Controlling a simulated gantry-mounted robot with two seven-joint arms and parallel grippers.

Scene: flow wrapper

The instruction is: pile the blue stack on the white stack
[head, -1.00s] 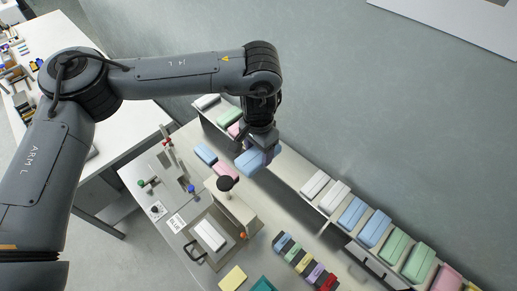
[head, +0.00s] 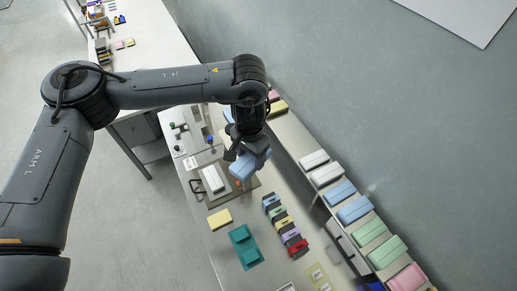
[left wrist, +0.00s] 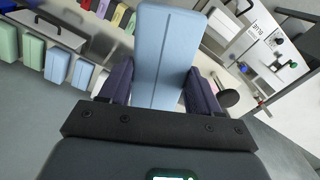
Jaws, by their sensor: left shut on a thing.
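The blue stack (head: 243,171) is held in my left gripper (head: 250,155), above the table. It also shows in the left wrist view (left wrist: 166,50), long and pale blue, between the two dark fingers (left wrist: 160,92). The white stack (head: 213,179) lies on the metal plate of the wrapper, just left of the held blue stack in the head view. The two stacks look apart. My left gripper and arm hide part of the wrapper. My right gripper is not in view.
A handle (head: 197,189) stands beside the white stack. A yellow block (head: 220,219), a teal tray (head: 244,247) and a row of coloured packs (head: 279,222) lie nearby. White, blue, green and pink stacks line the shelf, including a blue one (head: 355,210).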

